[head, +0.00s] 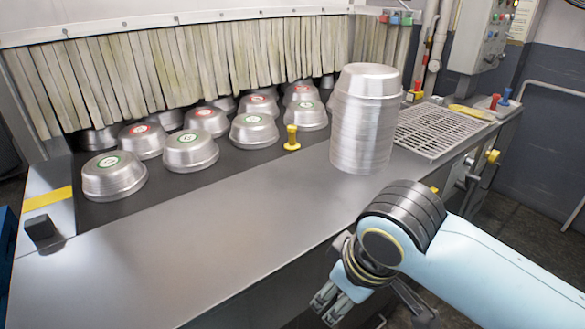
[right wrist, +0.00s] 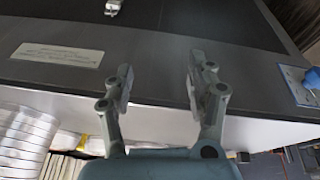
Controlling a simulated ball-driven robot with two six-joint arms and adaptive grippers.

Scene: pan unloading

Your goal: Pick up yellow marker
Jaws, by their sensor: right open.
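The yellow marker (head: 291,138) is a small upright peg with a wider top and base. It stands at the front edge of the dark belt in the head view, to the left of the tall pan stack. I cannot make it out for sure in the right wrist view. My right gripper (head: 325,299) is low in front of the counter, below and to the right of the marker and well apart from it. In the right wrist view its two fingers (right wrist: 160,72) are spread with nothing between them. My left gripper is not in view.
Several upturned pans (head: 190,151) with red or green labels sit on the dark belt (head: 130,208). A tall pan stack (head: 362,120) stands right of the marker, beside a metal grate (head: 436,130). The steel counter front (head: 200,240) is clear. A strip curtain (head: 190,62) hangs behind.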

